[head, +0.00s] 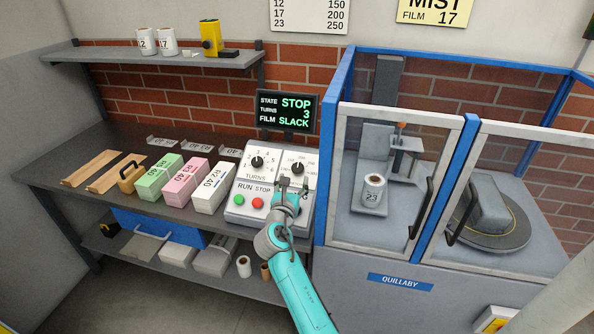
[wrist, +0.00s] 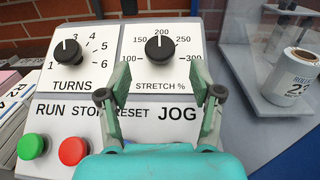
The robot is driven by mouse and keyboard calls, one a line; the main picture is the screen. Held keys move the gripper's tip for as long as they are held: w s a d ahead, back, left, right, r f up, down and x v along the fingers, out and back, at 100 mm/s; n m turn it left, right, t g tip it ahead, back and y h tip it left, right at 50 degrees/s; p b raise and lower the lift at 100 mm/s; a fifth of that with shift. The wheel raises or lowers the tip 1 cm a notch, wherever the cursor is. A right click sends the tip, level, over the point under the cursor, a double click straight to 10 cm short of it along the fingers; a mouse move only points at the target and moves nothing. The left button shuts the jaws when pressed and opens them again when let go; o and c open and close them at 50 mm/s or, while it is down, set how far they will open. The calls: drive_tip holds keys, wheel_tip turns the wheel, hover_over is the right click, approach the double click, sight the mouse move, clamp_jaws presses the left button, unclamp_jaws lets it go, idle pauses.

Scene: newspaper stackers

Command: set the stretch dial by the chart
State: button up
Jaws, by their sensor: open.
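The stretch dial (wrist: 159,48) is a black knob marked 100 to 300; its white mark points up, at about 200. It also shows on the panel in the head view (head: 298,168). The chart (head: 309,14), cut off at the top, reads 12–150, 17–200, 23–250. A yellow card (head: 435,11) reads MIST, FILM 17. The film roll (head: 373,190) in the cabinet is labelled 23. My gripper (wrist: 160,94) is open and empty, its fingertips apart below the stretch dial, not around it. In the head view my gripper (head: 293,184) is over the panel.
The turns dial (wrist: 67,51) is left of the stretch dial. Green (wrist: 31,146) and red (wrist: 73,151) buttons lie below. The display (head: 286,111) reads STOP, 3, SLACK. Paper bundles (head: 213,188) stand left of the panel; a glazed cabinet (head: 394,115) stands right.

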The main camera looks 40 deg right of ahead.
sight(296, 169)
drive_tip(key=shift+x, duration=3.1)
drive_tip(key=c, duration=1.1)
drive_tip(key=shift+w+a+m+g, duration=0.1)
drive_tip(key=shift+m+g, duration=0.3)
drive_tip(key=m+g+h, duration=0.1)
drive_tip(key=m+g, duration=0.1)
drive_tip(key=m, duration=0.1)
drive_tip(key=m+g+h, duration=0.1)
drive_tip(key=m+g, duration=0.2)
drive_tip(key=shift+w+r+g, duration=0.1)
drive_tip(key=shift+w+g, duration=0.15)
drive_tip(key=shift+g, duration=0.05)
drive_tip(key=m+g, duration=0.5)
drive_tip(key=shift+m, duration=0.4)
